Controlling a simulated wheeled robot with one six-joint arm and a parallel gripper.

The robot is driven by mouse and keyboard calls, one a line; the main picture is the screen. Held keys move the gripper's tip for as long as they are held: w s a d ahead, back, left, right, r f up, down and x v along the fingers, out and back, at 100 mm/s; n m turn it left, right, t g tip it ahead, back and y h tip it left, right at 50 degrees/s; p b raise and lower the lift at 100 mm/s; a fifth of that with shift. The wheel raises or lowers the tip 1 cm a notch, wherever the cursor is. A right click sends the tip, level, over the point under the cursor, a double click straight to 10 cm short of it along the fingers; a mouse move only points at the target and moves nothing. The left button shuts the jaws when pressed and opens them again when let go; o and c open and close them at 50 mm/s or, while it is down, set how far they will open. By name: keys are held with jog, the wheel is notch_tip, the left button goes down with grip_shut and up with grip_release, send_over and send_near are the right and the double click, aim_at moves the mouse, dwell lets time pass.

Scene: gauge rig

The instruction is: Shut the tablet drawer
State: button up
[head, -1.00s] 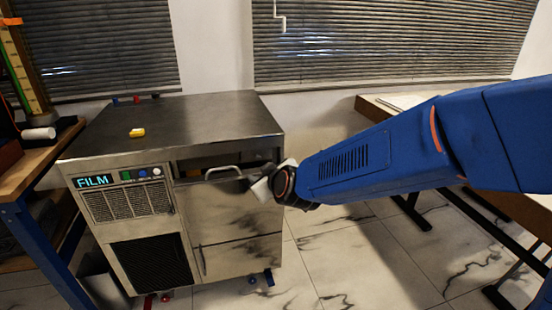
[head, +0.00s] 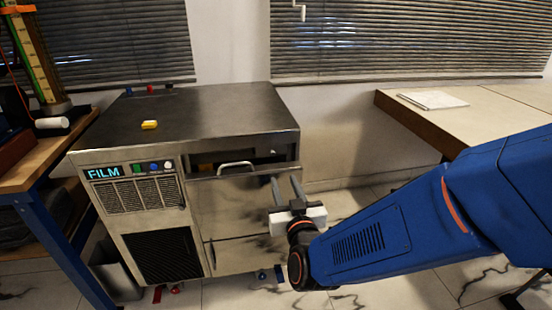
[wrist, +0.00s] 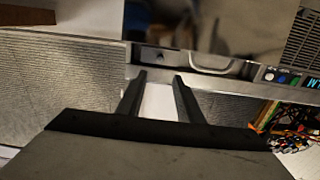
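The steel cabinet marked FILM (head: 103,172) has an upper drawer (head: 232,208) with a bar handle (head: 236,168) on its top edge. A dark gap shows above the drawer front, so it looks partly open; how far is hard to tell. The handle also shows in the wrist view (wrist: 232,65). My gripper (head: 286,179) is in front of the drawer's right part, to the right of the handle. Its two fingers are apart with nothing held between them, as the wrist view (wrist: 159,75) also shows. The fingers and gripper body hide part of the drawer's right side.
A yellow block (head: 149,125) lies on the cabinet top. A wooden bench (head: 40,165) stands close on the left. A table (head: 425,122) with a white pad (head: 432,100) stands on the right. Floor is free between cabinet and table.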

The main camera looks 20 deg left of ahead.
aim_at(273, 154)
jog(key=x, duration=1.4)
jog(key=shift+s+r, duration=0.1)
jog(key=shift+c, duration=0.2)
jog(key=shift+a, duration=0.1)
grip_shut()
